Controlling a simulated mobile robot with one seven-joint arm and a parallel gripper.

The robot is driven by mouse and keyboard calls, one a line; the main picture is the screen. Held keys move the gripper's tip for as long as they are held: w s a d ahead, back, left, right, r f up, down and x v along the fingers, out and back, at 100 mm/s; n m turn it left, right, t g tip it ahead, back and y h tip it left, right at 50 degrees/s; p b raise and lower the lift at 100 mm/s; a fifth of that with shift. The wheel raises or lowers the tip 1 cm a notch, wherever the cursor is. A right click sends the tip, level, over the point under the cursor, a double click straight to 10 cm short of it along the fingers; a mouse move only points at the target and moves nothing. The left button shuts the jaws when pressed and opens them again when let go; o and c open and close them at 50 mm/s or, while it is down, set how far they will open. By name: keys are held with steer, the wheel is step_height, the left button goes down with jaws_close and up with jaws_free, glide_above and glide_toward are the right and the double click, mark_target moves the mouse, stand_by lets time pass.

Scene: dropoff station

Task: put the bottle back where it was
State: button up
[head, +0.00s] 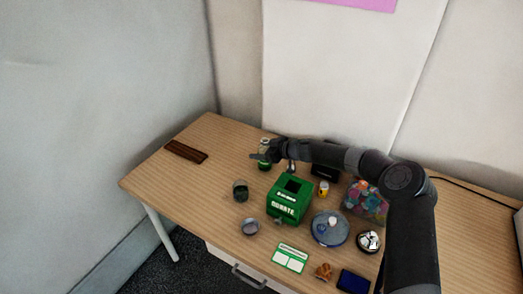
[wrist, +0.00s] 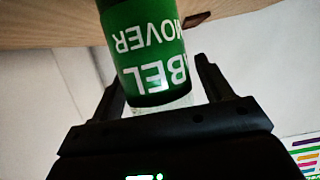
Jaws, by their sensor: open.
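The bottle (head: 264,164) has a green label and a clear part, and stands upright towards the back left of the table. In the wrist view the bottle (wrist: 146,50) fills the upper middle, with the white words of its label upside down. My gripper (head: 259,156) is at the bottle, reaching in from the right and hiding part of it. In the wrist view my gripper (wrist: 160,82) is open, with one finger on each side of the bottle. I cannot tell whether either finger touches it.
A green donation box (head: 289,199) stands in front and to the right of the bottle. A dark glass (head: 240,190) and a small bowl (head: 250,227) are nearer the front. A brown wooden block (head: 186,151) lies at the left. The table (head: 190,190) is clear between.

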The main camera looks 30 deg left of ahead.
steer(key=v, duration=1.2)
steer(key=shift+r, duration=0.1)
steer(key=s+d+r+m+t+h, duration=0.1)
steer(key=s+d+r+m+h, duration=0.25)
steer(key=s+d+r, duration=0.5)
steer(key=s+d+r+m+t+h, duration=0.15)
steer(key=s+d+r+h, duration=0.3)
steer(key=d, duration=0.65)
steer(key=s+d+r+m+t+h, duration=0.1)
steer(key=s+d+r+m+h, duration=0.2)
steer(key=s+d+r, duration=0.5)
steer(key=s+d+r+m+t+h, duration=0.1)
steer(key=s+d+m, duration=0.4)
steer(key=s+d, duration=0.3)
steer(key=s+d+r+m+t+h, duration=0.1)
steer(key=s+d+r+m, duration=0.1)
steer(key=s+d+m, duration=0.3)
steer(key=s+d, duration=0.3)
steer(key=d, duration=0.2)
steer(key=shift+d+r, duration=0.3)
